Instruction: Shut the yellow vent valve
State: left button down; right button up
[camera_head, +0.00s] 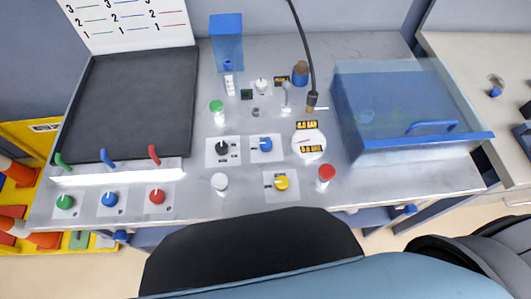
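The yellow vent valve (281,183) is a small round yellow knob on a light square plate near the front middle of the metal bench (330,195). A pale mark shows on the knob, pointing roughly away from me, but the exact angle is too small to tell. No gripper touches the knob or covers it. Neither of my grippers is in view.
A blue knob (265,144), a black knob (222,147), a round gauge (309,144) and a red-capped post (326,172) stand around the yellow knob. A clear-walled blue tank (410,105) is at right, a dark panel (125,105) at left. A black hose (308,50) hangs behind.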

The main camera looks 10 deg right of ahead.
aim_at(281, 181)
jog(key=z, duration=1.15)
jog(key=k, duration=0.65)
jog(key=u, duration=0.85)
